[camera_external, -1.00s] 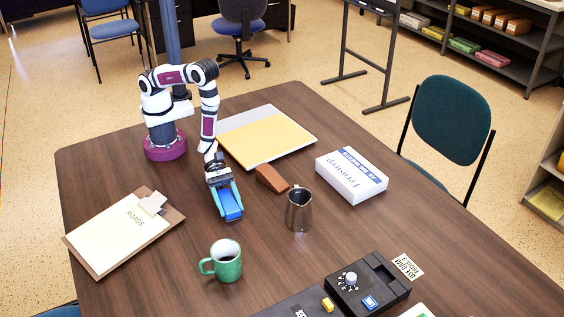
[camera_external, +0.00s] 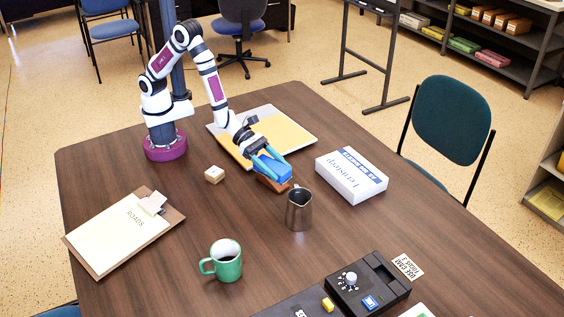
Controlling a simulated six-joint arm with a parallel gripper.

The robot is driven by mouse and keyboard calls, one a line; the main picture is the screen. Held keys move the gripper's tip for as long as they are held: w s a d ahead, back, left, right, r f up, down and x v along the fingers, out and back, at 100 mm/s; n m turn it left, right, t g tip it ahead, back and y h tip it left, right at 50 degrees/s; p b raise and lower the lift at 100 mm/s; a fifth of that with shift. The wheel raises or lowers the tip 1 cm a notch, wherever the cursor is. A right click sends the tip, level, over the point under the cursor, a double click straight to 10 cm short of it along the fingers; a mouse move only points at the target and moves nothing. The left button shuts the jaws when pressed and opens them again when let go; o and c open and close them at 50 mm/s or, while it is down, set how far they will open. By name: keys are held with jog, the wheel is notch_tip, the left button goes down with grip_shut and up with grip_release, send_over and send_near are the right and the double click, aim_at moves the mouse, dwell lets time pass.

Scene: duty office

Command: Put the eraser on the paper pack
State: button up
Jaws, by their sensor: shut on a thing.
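The paper pack (camera_external: 351,176) is a white ream with blue lettering, lying flat on the table to the right of my gripper. Its top is bare.
A metal pitcher (camera_external: 298,210) stands close in front of the wedge. A yellow-topped folder (camera_external: 285,136) lies behind my gripper.

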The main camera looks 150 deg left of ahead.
jog(key=a+r+n+g+y, duration=0.2)
jog(key=a+n+g+y, duration=0.15)
jog(key=a, duration=0.45)
jog(key=a+r+n+g+y, duration=0.25)
jog(key=a+n+y, duration=0.2)
jog(key=a, duration=0.25)
jog(key=n+g, duration=0.1)
jog(key=g, duration=0.1)
send_over(339, 161)
jog(key=f, duration=0.7)
jog(key=shift+w+d+f, duration=0.15)
jog(key=shift+d+f, duration=0.05)
jog(key=shift+d, duration=0.05)
jog(key=shift+a+f, duration=0.2)
jog(key=shift+f, duration=0.9)
jog(key=shift+a+f, duration=0.15)
jog(key=shift+f, duration=0.95)
jog(key=o, duration=1.4)
jog(key=shift+f, duration=0.1)
jog(key=shift+c, duration=0.2)
